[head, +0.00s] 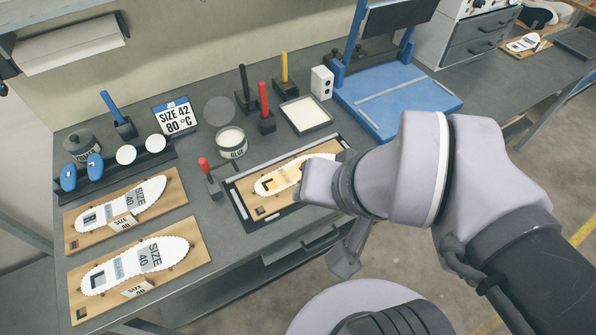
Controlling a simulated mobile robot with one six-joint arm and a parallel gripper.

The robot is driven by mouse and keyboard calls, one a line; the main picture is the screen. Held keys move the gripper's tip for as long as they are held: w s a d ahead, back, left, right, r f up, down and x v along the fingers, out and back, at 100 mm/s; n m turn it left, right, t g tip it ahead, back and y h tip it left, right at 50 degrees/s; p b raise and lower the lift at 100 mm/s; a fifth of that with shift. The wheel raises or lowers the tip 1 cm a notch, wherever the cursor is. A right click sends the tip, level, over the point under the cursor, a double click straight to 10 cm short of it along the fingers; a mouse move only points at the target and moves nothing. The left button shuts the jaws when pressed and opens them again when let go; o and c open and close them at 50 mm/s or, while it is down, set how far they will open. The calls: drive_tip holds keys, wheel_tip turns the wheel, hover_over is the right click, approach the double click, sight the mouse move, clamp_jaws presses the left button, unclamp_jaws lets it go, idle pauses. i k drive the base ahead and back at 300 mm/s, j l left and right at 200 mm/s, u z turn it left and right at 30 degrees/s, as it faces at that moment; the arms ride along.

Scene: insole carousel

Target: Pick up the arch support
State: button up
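Two blue oval pads, which look like arch supports, sit at the left end of a dark rack (158,164). One blue pad (68,178) is at its far left and the other blue pad (95,168) is just right of it. My arm reaches in from the right, and its wrist is over the right part of a black-framed tray with a white insole (270,184) on a wooden board. The wrist is well to the right of the blue pads. My gripper's fingers cannot be made out, so their opening and any load are hidden.
Two white discs share the rack. Two boards with SIZE 40 insoles (148,193) (152,258) lie in front of it. A glue pot (231,143), upright red, black and yellow handled tools, and a blue press (405,100) crowd the bench. Bare bench (225,245) separates the boards from the tray.

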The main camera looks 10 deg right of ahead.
sight(96, 165)
drive_tip(key=u, duration=1.4)
